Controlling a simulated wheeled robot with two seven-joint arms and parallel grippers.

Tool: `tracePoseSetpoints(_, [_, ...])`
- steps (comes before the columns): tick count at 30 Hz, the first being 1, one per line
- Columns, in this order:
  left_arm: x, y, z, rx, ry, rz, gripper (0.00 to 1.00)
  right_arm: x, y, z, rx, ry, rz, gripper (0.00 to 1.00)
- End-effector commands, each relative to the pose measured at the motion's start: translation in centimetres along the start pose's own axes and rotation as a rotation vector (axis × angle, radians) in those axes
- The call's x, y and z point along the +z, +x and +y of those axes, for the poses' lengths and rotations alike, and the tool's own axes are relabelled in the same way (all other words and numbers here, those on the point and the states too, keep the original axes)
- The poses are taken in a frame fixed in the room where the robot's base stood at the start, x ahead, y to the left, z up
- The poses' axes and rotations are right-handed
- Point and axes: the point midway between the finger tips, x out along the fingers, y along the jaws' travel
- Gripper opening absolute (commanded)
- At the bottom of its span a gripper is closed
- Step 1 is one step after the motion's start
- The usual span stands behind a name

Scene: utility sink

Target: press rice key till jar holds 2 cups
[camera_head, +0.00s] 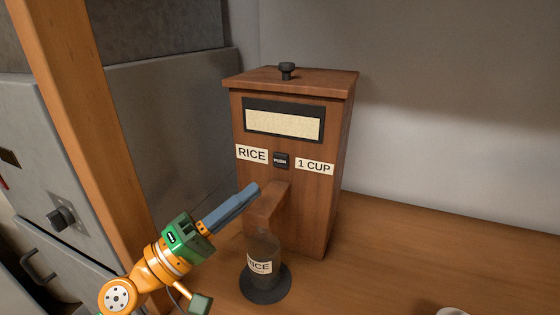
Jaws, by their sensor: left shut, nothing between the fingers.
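A wooden rice dispenser (285,220) stands on the counter with a black knob on its lid. Its front has a window showing pale rice, labels reading "RICE" and "1 CUP", and a small dark key (281,160) between them. A wooden spout (266,209) sticks out below. A jar labelled "RICE" (262,251) stands upright under the spout on a dark round base (265,285); its fill level cannot be told. My left gripper (254,190) is shut and empty, its fingertips in front of the dispenser, left of the spout and below the key. My right gripper is not in view.
A wooden post (80,120) and grey cabinets (170,130) stand at the left. The wooden counter (420,240) is clear right of the dispenser, except for a pale object (452,311) cut off at the bottom edge.

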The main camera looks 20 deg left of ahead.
Motion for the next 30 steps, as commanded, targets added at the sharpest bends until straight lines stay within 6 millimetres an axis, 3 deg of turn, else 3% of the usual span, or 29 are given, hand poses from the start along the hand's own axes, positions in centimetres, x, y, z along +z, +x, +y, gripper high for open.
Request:
tracePoseSetpoints(12, [-2.5,4.7,-2.4,-0.001,0.002,-0.002,0.00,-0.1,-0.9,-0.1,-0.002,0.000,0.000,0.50])
tracePoseSetpoints(16, [-3.0,5.8,-3.2,0.001,0.003,-0.001,0.00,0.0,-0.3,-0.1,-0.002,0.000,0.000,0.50])
tracePoseSetpoints(30, [-3.5,6.7,-3.6,-0.002,0.001,-0.002,0.00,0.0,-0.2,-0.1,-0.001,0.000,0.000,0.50])
